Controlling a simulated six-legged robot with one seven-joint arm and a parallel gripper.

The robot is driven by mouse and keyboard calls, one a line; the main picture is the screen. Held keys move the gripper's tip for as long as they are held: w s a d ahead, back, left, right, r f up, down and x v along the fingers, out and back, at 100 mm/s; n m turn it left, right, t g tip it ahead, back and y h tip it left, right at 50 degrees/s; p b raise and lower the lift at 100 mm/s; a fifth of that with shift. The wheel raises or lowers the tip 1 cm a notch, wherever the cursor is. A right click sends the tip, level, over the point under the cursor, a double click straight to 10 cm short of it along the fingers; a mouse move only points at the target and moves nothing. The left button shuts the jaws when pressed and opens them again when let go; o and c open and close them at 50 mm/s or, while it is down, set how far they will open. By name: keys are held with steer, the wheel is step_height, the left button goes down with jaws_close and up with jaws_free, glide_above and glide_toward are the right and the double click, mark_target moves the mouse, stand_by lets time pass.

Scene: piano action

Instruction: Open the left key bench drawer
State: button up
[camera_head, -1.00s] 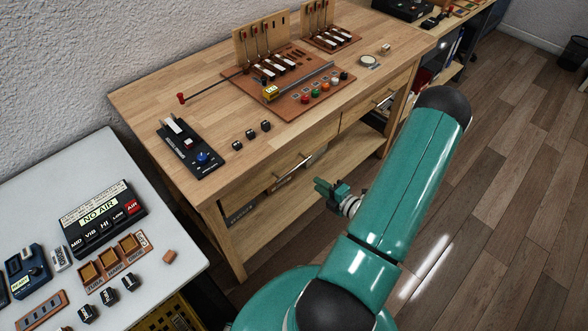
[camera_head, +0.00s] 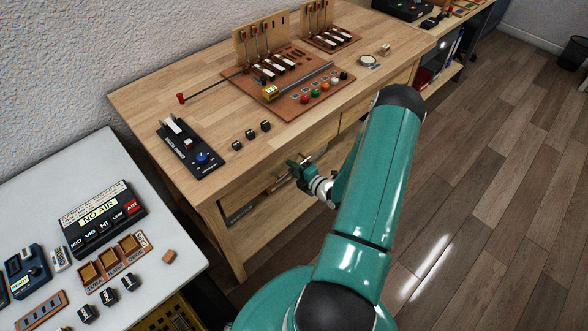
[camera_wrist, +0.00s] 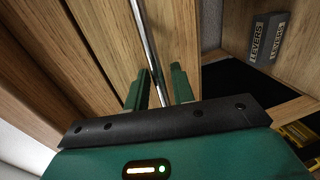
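The left key bench drawer (camera_head: 264,184) is the wooden front under the bench top's left half, and it looks closed. Its metal bar handle (camera_head: 320,153) is partly hidden by my gripper (camera_head: 296,172), which is at the drawer front. In the wrist view, the handle (camera_wrist: 149,45) runs down between the two green fingers of my gripper (camera_wrist: 159,92). The fingers look apart, one on each side of the bar, with gaps visible. The lower end of the bar is hidden behind my gripper's body. Contact with the bar cannot be told.
The wooden bench (camera_head: 160,112) carries piano action parts and a black device (camera_head: 190,147). A white table (camera_head: 30,205) stands at left. The wooden floor (camera_head: 480,190) at right is clear.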

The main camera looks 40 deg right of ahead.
steer(key=shift+c, duration=0.3)
jaws_close()
steer(key=shift+s, duration=0.1)
